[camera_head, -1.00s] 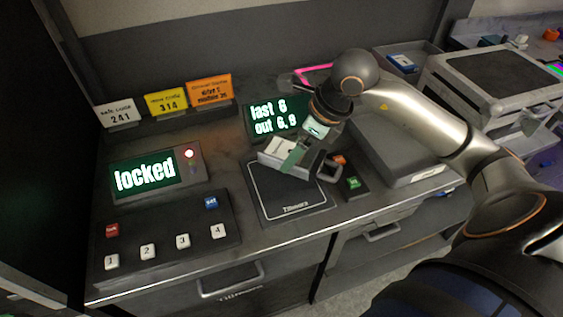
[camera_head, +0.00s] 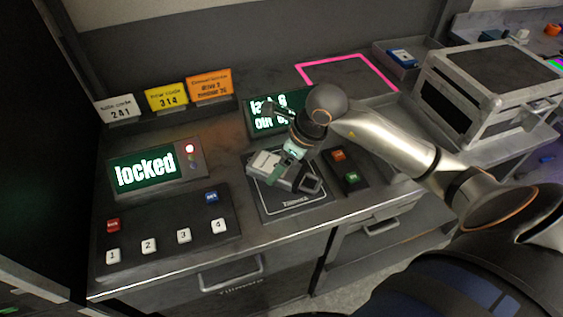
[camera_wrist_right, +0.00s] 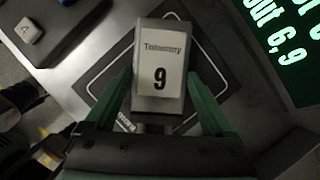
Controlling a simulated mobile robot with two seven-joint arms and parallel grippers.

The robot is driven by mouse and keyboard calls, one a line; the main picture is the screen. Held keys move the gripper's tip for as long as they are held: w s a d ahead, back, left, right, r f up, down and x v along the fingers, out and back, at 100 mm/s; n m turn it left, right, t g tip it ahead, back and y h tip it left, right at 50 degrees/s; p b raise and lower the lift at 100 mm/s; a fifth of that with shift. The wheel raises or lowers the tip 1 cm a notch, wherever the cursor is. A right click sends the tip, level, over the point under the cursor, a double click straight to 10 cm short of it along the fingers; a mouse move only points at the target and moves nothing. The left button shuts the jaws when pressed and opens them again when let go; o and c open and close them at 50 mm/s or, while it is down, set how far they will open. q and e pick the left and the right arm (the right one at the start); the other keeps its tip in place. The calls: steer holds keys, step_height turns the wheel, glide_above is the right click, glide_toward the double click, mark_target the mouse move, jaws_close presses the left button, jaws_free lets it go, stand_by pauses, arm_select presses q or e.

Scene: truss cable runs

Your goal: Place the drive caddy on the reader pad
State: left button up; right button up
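The drive caddy (camera_head: 267,163) is a pale grey box with a dark handle (camera_head: 311,184). In the right wrist view its labelled face, marked 9, shows between the green fingers (camera_wrist_right: 158,68). My right gripper (camera_head: 283,168) is shut on the caddy and holds it over the reader pad (camera_head: 268,208). The pad is a dark square plate with a white outline, partly hidden by the caddy and gripper. It also shows behind the caddy in the right wrist view (camera_wrist_right: 205,42). I cannot tell whether the caddy touches the pad. My left gripper is not in view.
A display (camera_head: 262,122) stands behind the pad, partly covered by my right arm. A box with orange and green buttons (camera_head: 345,170) lies right of the pad. A keypad (camera_head: 168,232) and a "locked" display (camera_head: 145,170) are at left. A pink outlined area (camera_head: 350,72) is clear.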

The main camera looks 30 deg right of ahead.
mark_target(300, 174)
steer(key=shift+o, duration=0.9)
steer(key=shift+r, duration=0.15)
steer(key=v, duration=1.2)
steer(key=shift+p, duration=0.3)
steer(key=shift+a, duration=0.1)
